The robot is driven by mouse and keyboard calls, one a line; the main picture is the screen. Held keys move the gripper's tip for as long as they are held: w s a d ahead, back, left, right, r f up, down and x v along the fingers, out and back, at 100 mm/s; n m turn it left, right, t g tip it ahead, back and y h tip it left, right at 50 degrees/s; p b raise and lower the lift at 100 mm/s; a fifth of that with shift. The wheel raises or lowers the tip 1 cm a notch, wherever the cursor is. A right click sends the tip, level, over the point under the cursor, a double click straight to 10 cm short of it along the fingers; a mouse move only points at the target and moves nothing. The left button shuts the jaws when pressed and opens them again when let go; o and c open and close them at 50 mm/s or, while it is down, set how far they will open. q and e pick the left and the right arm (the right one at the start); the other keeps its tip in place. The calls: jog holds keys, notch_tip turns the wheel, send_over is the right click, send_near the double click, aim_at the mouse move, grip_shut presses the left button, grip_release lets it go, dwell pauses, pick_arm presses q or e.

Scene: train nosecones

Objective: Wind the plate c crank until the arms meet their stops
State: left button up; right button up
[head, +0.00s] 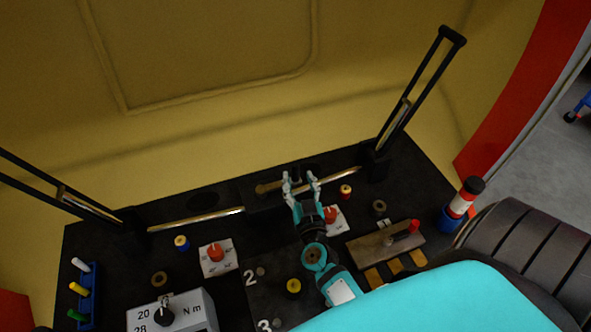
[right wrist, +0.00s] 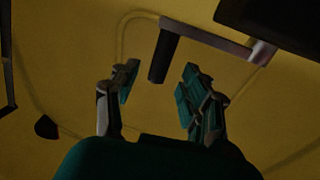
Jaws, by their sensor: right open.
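The crank (right wrist: 205,38) shows in the right wrist view as a grey bar with a shaft at its right end and a dark handle (right wrist: 160,58) at its left end. In the head view its tan end (head: 268,188) lies just left of my right gripper (head: 301,178). My right gripper is open; in the wrist view its fingers (right wrist: 157,92) stand on either side of the handle's line, with the handle near the fingertips. I cannot tell whether they touch it. Two black arms, left (head: 60,192) and right (head: 420,88), rise tilted outward. My left gripper is not in view.
The dark console carries red knobs (head: 215,253), a grey torque box (head: 175,314), a blue rack (head: 88,298) and a brown block (head: 386,243). A red, white and black cylinder (head: 463,198) stands at right. The yellow shell (head: 210,120) closes the back.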

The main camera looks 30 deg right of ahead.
aim_at(296, 173)
jog(key=x, duration=0.4)
jog(key=shift+f, duration=0.1)
jog(key=shift+w+d, duration=0.2)
jog(key=shift+w, duration=0.15)
pick_arm(q)
jog(key=shift+s+d+f, duration=0.25)
jog(key=shift+f, duration=0.2)
pick_arm(e)
jog(key=c, duration=0.9)
pick_arm(q)
jog(key=shift+a, duration=0.15)
pick_arm(e)
grip_shut()
pick_arm(q)
jog(key=shift+w, duration=0.2)
